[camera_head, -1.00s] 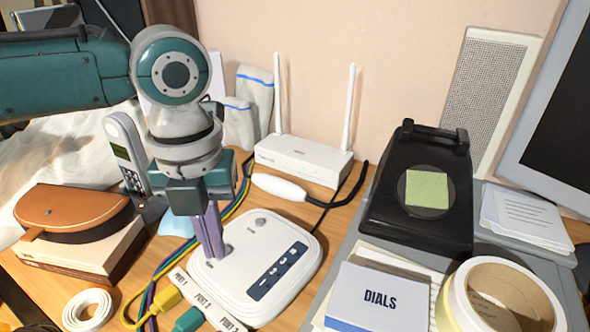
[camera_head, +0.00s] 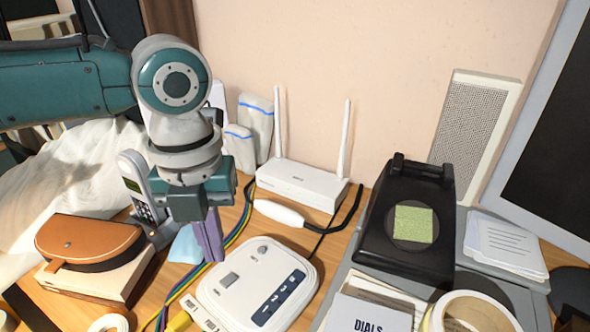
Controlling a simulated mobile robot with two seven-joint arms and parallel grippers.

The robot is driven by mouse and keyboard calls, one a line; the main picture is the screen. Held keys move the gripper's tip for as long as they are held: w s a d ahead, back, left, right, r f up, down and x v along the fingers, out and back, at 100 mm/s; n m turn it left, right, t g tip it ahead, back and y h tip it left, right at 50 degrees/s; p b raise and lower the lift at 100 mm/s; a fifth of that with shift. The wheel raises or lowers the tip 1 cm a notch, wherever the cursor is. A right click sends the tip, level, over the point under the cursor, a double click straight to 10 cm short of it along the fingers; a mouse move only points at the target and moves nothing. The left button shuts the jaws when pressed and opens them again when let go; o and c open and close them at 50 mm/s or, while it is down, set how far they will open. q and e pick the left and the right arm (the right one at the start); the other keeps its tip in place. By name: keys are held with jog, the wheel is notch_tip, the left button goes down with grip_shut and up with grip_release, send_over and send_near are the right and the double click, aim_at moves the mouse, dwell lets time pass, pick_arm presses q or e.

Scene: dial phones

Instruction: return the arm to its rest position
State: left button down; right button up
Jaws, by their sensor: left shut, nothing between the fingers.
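My left gripper (camera_head: 208,240) hangs down from the left arm, its purple fingers together and empty. The fingertips are above the back left part of a white base unit (camera_head: 255,285) with a dark button strip, and I cannot tell the exact gap. A cordless phone (camera_head: 140,188) stands upright in its cradle, left of and behind the gripper, partly behind the arm. My right gripper is out of view.
A white router (camera_head: 302,184) with two antennas stands at the back. A black desk device (camera_head: 408,230) with a green note sits to the right. A tape roll (camera_head: 470,312) and a DIALS card (camera_head: 365,312) are in front. A brown leather case (camera_head: 90,243) lies left.

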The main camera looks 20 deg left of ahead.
pick_arm(q)
jog(key=shift+r+p, duration=0.4)
jog(key=shift+r, duration=0.25)
jog(key=shift+f, duration=0.1)
